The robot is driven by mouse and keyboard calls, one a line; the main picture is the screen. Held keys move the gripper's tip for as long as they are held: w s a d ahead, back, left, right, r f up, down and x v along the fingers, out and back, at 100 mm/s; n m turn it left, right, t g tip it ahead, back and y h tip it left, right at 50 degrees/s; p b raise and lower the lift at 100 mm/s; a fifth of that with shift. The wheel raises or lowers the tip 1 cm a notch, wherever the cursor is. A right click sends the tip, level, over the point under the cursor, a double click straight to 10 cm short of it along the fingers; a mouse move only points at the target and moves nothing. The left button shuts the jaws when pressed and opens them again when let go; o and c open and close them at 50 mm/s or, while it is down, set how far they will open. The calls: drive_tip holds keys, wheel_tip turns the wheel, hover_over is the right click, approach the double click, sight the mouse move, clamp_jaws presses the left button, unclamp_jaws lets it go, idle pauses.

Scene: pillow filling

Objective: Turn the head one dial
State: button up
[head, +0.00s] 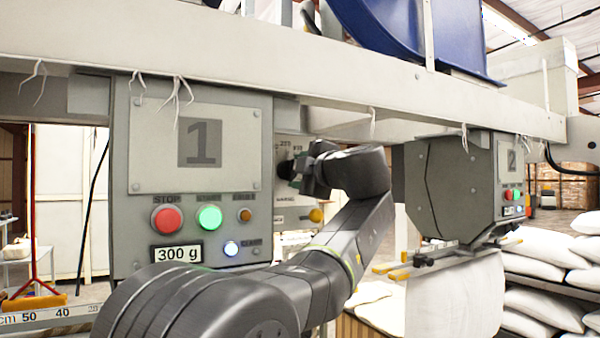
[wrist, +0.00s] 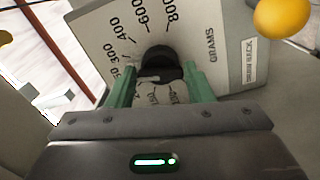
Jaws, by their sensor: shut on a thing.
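The head one dial (wrist: 158,60) is a black knob on a pale plate marked GRAMS, with numbers around it such as 400, 600 and 800. In the wrist view my gripper (wrist: 160,80) has its green fingers on both sides of the knob, shut on it. In the head view my gripper (head: 302,172) reaches the dial plate (head: 290,210) on the side of the head one box (head: 200,180); the knob is mostly hidden there. The box front carries a large 1 and a display (head: 177,253) reading 300 g.
Red (head: 167,218) and green (head: 209,217) buttons and a lit button (head: 231,248) sit on the box front. A yellow knob (wrist: 282,17) is close to the dial plate. The head two box (head: 450,190) stands right of my arm, with white pillows (head: 545,250) stacked beyond it.

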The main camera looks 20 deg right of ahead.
drive_tip(key=shift+n, duration=1.3)
drive_tip(key=o, duration=1)
drive_tip(key=shift+s, duration=0.1)
drive_tip(key=s+d+b, duration=0.1)
drive_tip(key=s+b, duration=0.2)
drive_tip(key=s, duration=1)
drive_tip(key=shift+s, duration=0.3)
drive_tip(key=w+a+p, duration=0.1)
drive_tip(key=w+p, duration=0.2)
drive_tip(key=w, duration=1.1)
